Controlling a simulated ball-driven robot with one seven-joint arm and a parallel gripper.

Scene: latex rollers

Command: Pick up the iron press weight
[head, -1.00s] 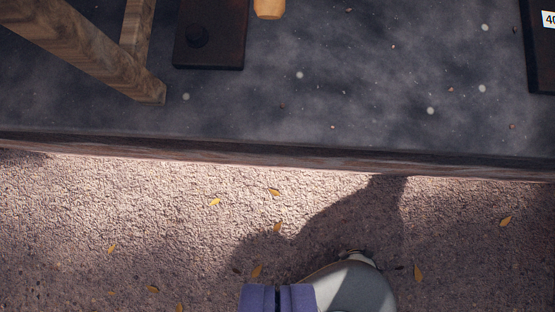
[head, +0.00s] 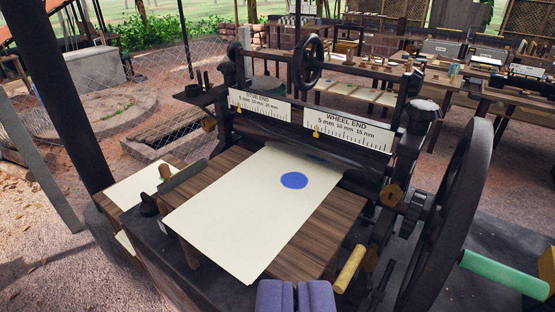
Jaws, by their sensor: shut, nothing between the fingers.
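My gripper (head: 296,297) shows at the bottom edge, its two purple fingers together with nothing between them. It is in front of a roller press with a wooden bed (head: 327,222). A small dark knobbed piece (head: 149,205) stands at the bed's left end. I cannot tell whether it is the iron press weight. No other thing is clearly that weight. A cream sheet (head: 225,215) with a blue disc (head: 294,180) lies on the bed, its far end by the dark roller (head: 300,145).
A large dark wheel (head: 452,215) with a green handle (head: 505,274) stands at the right. A yellow wooden handle (head: 349,269) juts out near my gripper. A black post (head: 62,100) rises at left. Benches with tools (head: 480,70) stand behind.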

